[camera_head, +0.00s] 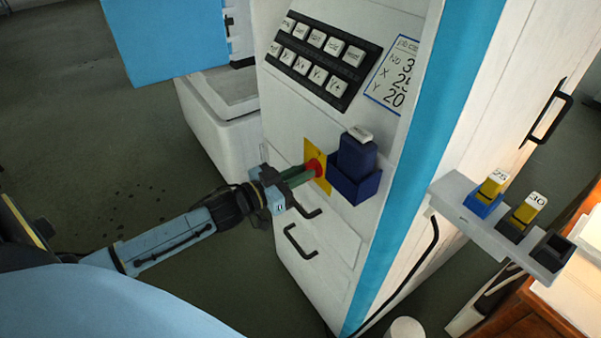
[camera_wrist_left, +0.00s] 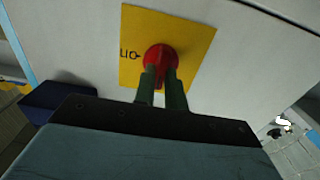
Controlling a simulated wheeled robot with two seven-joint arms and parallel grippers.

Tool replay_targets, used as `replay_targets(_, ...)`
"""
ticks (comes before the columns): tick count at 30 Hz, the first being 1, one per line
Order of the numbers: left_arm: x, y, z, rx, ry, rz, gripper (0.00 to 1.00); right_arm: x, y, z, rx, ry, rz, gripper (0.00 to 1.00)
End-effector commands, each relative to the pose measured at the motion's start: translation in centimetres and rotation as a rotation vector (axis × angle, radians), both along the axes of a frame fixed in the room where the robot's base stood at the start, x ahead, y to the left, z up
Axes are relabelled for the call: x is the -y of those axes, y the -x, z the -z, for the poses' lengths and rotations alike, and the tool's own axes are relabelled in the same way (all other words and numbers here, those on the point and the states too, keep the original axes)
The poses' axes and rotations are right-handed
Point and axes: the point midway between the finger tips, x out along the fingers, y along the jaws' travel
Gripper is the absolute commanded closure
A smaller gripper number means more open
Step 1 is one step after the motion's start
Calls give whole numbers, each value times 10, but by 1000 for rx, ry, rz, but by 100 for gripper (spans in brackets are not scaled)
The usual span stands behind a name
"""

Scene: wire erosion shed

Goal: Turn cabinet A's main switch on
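The main switch is a red knob (camera_head: 314,167) on a yellow plate (camera_head: 318,183) on the pale cabinet front (camera_head: 290,130). In the left wrist view the red knob (camera_wrist_left: 160,58) sits mid-plate, with a small word and a tick mark on the yellow plate (camera_wrist_left: 203,45) to its left. My left gripper (camera_head: 303,176) reaches the knob from the left. Its two green fingers (camera_wrist_left: 162,82) stand on either side of the knob's red grip, close together, and seem closed on it. The fingertips hide part of the knob. My right gripper is not in view.
A dark blue holder (camera_head: 354,182) is just right of the plate. A button panel (camera_head: 318,58) and a paper card (camera_head: 396,75) are above. Black handles (camera_head: 299,243) stick out below my gripper. A shelf (camera_head: 470,205) with tagged blocks stands at right.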

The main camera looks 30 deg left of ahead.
Motion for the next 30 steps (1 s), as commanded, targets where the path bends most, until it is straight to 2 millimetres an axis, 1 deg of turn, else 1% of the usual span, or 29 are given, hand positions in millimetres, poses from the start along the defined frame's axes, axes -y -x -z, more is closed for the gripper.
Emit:
replay_targets(8,0,0,0,7,-13,1,100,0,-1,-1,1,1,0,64)
replay_targets(14,1,0,-1,35,-81,1,100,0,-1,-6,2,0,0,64)
replay_targets(19,1,1,-2,80,-193,0,100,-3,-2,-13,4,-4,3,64)
replay_targets(23,2,1,-2,126,-300,0,100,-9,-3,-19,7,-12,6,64)
replay_targets(30,3,1,-1,213,-512,0,100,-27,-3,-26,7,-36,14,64)
